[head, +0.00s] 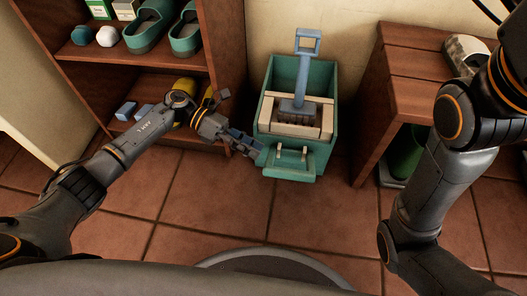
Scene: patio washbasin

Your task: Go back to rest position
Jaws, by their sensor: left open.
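My left arm comes in from the left, and my left gripper (252,146) is beside the left front corner of a green box (291,74) on the tiled floor. The gripper is open, and nothing shows between its fingers. I cannot tell whether it touches the box. My right arm shows at the right with its elbow bent. Its gripper is out of the picture.
The green box holds a blue-handled brush or shovel (305,75). A wooden shelf (140,60) with green clogs (150,25) stands at the left. A wooden bench (400,65) is at the right. Open floor (215,205) lies in front of the box.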

